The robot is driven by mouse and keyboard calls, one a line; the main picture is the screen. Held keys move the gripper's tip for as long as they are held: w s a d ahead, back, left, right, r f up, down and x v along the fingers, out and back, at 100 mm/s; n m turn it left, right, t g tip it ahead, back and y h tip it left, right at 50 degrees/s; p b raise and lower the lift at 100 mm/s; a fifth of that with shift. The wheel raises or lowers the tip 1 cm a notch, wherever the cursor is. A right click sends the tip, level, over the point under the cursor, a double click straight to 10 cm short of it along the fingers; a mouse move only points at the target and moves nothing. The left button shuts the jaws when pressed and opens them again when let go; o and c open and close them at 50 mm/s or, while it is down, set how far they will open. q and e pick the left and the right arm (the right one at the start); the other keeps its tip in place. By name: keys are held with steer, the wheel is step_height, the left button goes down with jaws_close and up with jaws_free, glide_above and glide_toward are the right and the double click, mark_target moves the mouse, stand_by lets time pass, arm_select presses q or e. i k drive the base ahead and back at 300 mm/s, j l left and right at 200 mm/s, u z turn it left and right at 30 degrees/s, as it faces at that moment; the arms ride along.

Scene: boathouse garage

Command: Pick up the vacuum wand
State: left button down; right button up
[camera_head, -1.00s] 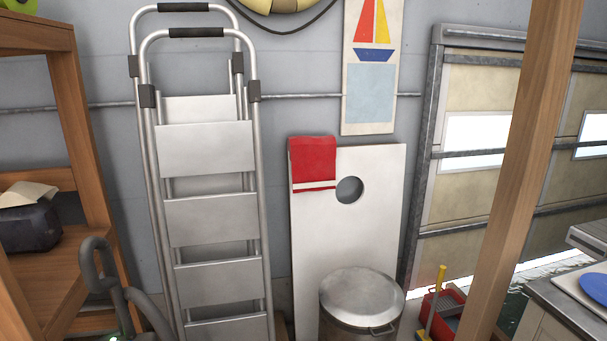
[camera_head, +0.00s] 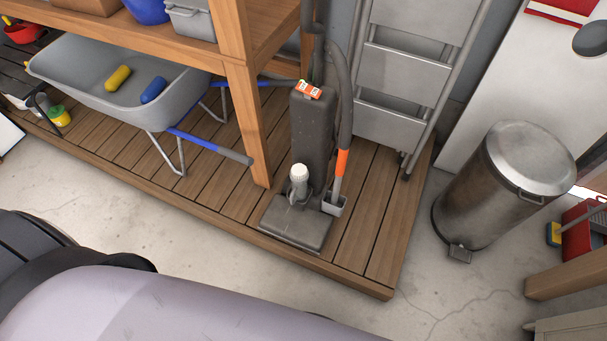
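A dark grey upright vacuum (camera_head: 311,130) stands on a wooden deck, in front of the stepladder. Its flat base lies near the deck's front edge. The vacuum wand (camera_head: 340,165), grey with an orange band, stands upright along the vacuum's right side. Its lower end sits in a small grey holder (camera_head: 334,205). A dark hose runs up from it, and its top is cut off by the picture edge. Neither of my grippers is in view.
A wooden shelf post (camera_head: 245,120) stands left of the vacuum. A wheelbarrow (camera_head: 85,75) is farther left, its blue-gripped handle (camera_head: 210,146) reaching toward the vacuum. A metal bin (camera_head: 490,195) stands right of the deck.

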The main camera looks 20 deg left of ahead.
mark_target(343, 157)
steer(key=l+u, duration=0.1)
steer(key=u, duration=0.85)
steer(key=k+l+u, duration=0.1)
steer(key=u, duration=0.8)
steer(key=k+l, duration=0.2)
steer(key=k, duration=0.3)
steer(key=k+l, duration=0.2)
steer(key=k, duration=0.35)
steer(key=k+l, duration=0.2)
steer(key=k, duration=0.3)
